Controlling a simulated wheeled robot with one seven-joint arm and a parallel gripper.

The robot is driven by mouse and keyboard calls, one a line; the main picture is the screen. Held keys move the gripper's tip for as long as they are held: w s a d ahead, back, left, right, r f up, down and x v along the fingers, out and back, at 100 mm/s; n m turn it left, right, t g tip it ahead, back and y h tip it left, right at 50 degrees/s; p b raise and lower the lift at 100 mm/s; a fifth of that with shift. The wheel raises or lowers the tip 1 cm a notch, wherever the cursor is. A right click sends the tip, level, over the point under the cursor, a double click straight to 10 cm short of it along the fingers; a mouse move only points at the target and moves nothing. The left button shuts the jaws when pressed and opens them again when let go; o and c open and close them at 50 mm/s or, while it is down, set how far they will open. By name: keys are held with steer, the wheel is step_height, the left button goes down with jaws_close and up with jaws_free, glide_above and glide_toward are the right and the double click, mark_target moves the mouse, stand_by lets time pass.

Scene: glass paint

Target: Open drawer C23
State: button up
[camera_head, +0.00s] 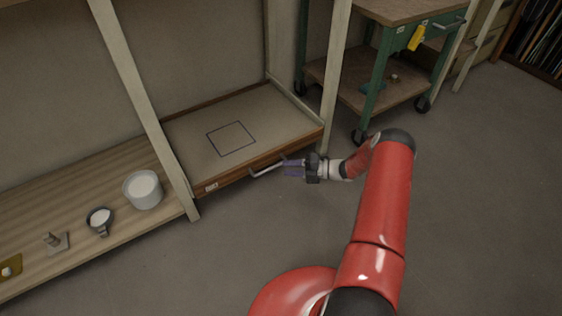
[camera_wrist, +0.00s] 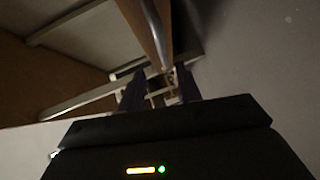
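A low wooden drawer (camera_head: 235,176) sits under the lower shelf of the rack, with a metal bar handle (camera_head: 266,170) on its front. The drawer looks shut. A small pale label (camera_head: 211,187) is at its left end, too small to read. My gripper (camera_head: 291,167) is at the right end of the handle, its two bluish fingers apart. In the wrist view the handle (camera_wrist: 155,30) runs down along the wooden drawer front towards the gap between my fingers (camera_wrist: 160,88). I cannot tell whether the fingers touch it.
A purple square outline (camera_head: 231,139) is on the bare shelf above the drawer. A white tub (camera_head: 143,190) and a dark cup (camera_head: 100,221) stand on the plank shelf at left. A green wheeled cart (camera_head: 375,75) stands behind right. The floor in front is clear.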

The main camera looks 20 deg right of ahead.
mark_target(272, 167)
steer(key=shift+m+t, duration=0.3)
steer(key=x, duration=0.7)
steer(key=shift+w+a+f, duration=0.15)
steer(key=shift+w+f, duration=0.1)
steer(key=shift+f, duration=0.2)
steer(key=shift+c, duration=0.4)
jaws_close()
